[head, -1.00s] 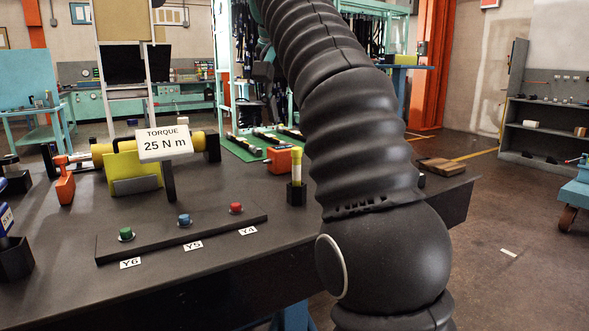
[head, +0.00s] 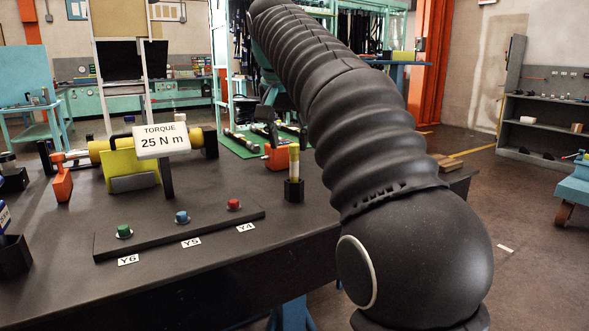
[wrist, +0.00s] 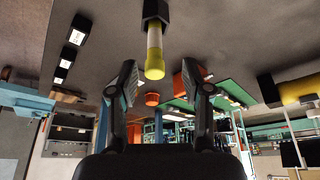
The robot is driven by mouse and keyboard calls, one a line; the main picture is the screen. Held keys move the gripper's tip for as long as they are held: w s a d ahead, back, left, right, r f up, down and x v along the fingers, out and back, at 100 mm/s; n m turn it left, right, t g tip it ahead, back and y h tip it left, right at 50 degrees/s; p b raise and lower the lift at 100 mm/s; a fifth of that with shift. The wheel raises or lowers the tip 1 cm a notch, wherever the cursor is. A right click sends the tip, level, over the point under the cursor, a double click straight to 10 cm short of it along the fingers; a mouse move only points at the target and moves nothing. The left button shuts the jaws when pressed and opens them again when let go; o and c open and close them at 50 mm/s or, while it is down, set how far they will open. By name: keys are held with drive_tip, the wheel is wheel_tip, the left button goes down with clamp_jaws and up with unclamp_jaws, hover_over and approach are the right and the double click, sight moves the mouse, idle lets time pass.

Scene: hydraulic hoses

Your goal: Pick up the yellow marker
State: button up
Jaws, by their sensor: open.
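The yellow marker (head: 294,160) stands upright in a small black holder (head: 294,190) on the dark bench. It has yellow ends and a pale middle band; its lower end is hidden in the holder. In the wrist view, where the scene appears upside down, the marker (wrist: 155,52) hangs from the holder (wrist: 155,12) at top centre. My gripper (wrist: 159,70) is open and empty, its fingers left and right of the marker's free end in the picture. I cannot tell the depth gap. In the head view my gripper is partly hidden behind my arm, beyond the marker.
An orange block (head: 277,156) stands close behind the marker. A button strip (head: 180,232) with red, blue and green buttons lies in front. A yellow torque tool with a "25 N m" sign (head: 160,141) stands left. A wooden block (head: 447,163) lies right.

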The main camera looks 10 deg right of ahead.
sight(293, 148)
drive_tip(key=shift+d+x, duration=0.15)
drive_tip(key=shift+x, duration=1.3)
drive_tip(key=shift+d+x, duration=0.15)
drive_tip(key=shift+x, duration=1.3)
drive_tip(key=shift+s+r, duration=0.1)
drive_tip(key=shift+s, duration=0.05)
clamp_jaws()
